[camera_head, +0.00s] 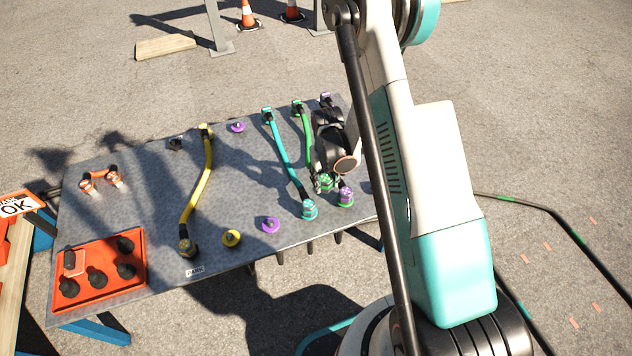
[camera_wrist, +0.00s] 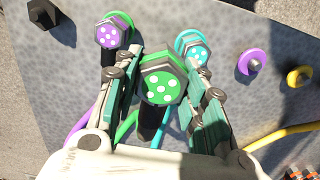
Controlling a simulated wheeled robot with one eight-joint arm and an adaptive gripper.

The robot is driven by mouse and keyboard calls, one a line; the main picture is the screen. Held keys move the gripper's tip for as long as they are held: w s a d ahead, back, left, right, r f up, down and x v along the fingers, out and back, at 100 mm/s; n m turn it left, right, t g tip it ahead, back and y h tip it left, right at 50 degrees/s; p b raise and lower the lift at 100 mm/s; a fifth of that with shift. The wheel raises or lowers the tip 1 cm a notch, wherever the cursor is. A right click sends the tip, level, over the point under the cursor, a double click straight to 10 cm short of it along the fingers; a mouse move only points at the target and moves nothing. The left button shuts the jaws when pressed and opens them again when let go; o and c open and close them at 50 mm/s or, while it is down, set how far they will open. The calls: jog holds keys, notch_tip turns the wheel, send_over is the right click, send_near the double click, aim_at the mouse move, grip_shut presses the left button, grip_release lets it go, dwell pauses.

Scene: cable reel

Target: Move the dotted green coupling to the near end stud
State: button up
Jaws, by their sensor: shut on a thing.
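The dotted green coupling (camera_wrist: 163,85) is between the two fingers of my gripper (camera_wrist: 166,100) in the wrist view, its white-dotted face toward the camera. In the head view the coupling (camera_head: 326,182) shows at my gripper (camera_head: 324,178), with the green cable running to the far row. It appears off any stud, though its height is hard to judge. A dotted purple coupling (camera_head: 345,194) sits on a green stud (camera_head: 342,204) in the near row. Bare studs in that row are purple (camera_head: 270,225) and yellow (camera_head: 231,238). Which stud is the near end one is unclear.
A dotted teal coupling (camera_head: 309,210) and purple coupling (camera_wrist: 108,34) stand close on either side of my gripper. A yellow cable (camera_head: 200,185) crosses the table further left. A red tray (camera_head: 140,270) with black knobs lies at the left front. My arm hides the table's right side.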

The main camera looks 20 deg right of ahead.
jog(key=shift+d+f, duration=0.1)
jog(key=shift+d, duration=3.9)
jog(key=d, duration=1.4)
jog(key=shift+f, duration=0.15)
jog(key=shift+f, duration=0.1)
jog(key=shift+f, duration=3.4)
jog(key=shift+f, duration=0.1)
jog(key=shift+f, duration=0.4)
jog(key=shift+f, duration=0.1)
